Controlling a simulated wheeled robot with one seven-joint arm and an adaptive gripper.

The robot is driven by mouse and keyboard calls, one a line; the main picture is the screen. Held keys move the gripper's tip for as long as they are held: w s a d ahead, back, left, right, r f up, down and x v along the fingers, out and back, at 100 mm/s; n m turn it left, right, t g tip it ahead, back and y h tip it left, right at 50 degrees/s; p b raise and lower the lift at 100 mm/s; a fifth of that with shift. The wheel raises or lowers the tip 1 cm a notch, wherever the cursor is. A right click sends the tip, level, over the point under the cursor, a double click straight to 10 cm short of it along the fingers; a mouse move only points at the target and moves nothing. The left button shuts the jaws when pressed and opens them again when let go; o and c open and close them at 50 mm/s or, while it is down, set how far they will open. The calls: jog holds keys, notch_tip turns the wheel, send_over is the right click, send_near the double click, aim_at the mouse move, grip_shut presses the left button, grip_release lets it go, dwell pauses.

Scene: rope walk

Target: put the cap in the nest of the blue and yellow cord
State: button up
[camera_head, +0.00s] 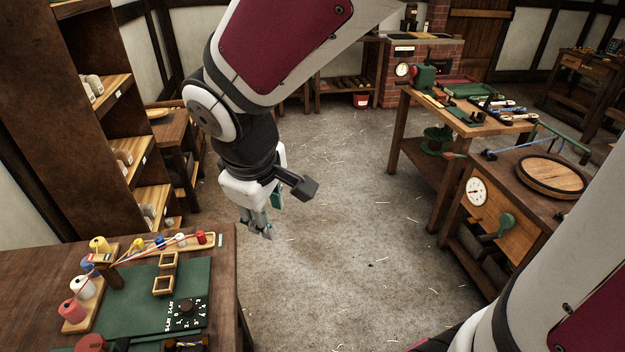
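My gripper (258,228) hangs over the open floor, to the right of the near table (225,285) and apart from it. Its fingers point down; their gap is too small in this view to judge, and I see nothing held. On the table, spools of several colours stand on wooden strips, among them a blue spool (160,242) and a yellow spool (138,244). Thin cords run from spools toward a dark post (115,277). Two small square wooden frames (163,285) sit on the green mat (135,300). I cannot tell which thing is the cap or the blue and yellow cord's nest.
A shelf unit (70,120) stands at left. Workbenches with a round wooden plate (552,176) and tools stand at right. The floor between is clear.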

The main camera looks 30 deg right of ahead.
jog(key=s+d+r+m+t+y, duration=0.2)
jog(key=s+d+r+m, duration=0.4)
jog(key=s+r, duration=0.3)
jog(key=s+m, duration=0.1)
jog(key=s, duration=0.2)
jog(key=shift+m, duration=0.3)
jog(key=shift+w, duration=0.1)
dwell(0.4)
